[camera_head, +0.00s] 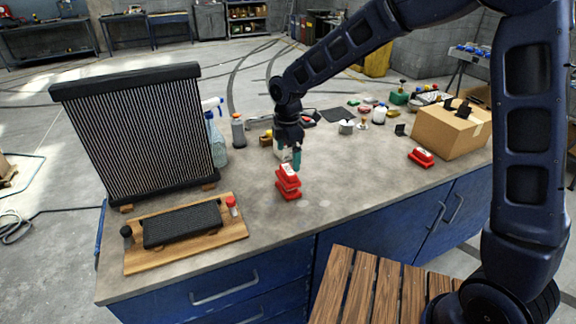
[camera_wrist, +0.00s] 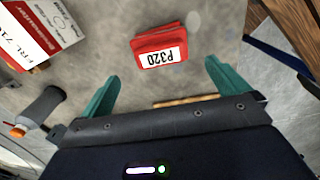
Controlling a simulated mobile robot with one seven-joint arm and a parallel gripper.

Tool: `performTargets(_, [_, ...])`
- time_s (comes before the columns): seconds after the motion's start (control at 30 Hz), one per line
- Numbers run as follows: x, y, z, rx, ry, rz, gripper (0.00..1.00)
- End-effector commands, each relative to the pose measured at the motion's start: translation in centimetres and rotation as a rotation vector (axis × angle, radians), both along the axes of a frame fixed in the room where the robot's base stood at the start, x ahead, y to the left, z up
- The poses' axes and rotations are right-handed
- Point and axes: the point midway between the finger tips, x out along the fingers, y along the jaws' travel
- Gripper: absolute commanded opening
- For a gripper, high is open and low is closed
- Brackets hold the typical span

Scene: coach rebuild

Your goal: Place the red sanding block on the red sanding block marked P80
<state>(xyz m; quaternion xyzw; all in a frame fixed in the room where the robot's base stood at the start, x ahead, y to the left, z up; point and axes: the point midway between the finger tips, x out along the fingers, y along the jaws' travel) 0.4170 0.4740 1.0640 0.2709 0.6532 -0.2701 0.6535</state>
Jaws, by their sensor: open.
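Two red sanding blocks stand in a stack on the bench, an upper block (camera_head: 288,175) on a lower block (camera_head: 289,192). In the wrist view the upper block (camera_wrist: 160,45) shows a white label reading P320. The lower block's label cannot be read. Another red sanding block (camera_head: 421,158) lies apart to the right, beside the cardboard box; its label is too small to read. My gripper (camera_head: 292,162) is just above the stack. In the wrist view its teal fingers (camera_wrist: 162,75) are spread and empty, with the P320 block beyond the gap between them.
A wooden board (camera_head: 190,245) with a black pad lies at the left front, before a tall radiator-like panel (camera_head: 135,130). A spray bottle (camera_head: 216,142) and a grey bottle (camera_head: 238,131) stand behind. A cardboard box (camera_head: 450,130) stands at right. Bench right of the stack is clear.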

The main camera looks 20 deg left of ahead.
Motion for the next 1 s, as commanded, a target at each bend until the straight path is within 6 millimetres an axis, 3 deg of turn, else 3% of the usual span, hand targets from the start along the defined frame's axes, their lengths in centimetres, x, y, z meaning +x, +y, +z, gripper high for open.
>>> performTargets(0.1, [0.0, 0.0, 2.0, 0.001, -0.001, -0.001, 1.00])
performTargets(0.3, [0.0, 0.0, 3.9, 0.000, 0.000, 0.000, 1.00])
performTargets(0.7, [0.3, -0.5, 4.6, 0.001, -0.003, -0.016, 1.00])
performTargets(0.87, [2.7, -4.1, 6.5, 0.014, -0.027, -0.148, 1.00])
performTargets(1.0, [5.6, -10.0, 9.2, 0.037, -0.059, -0.359, 1.00])
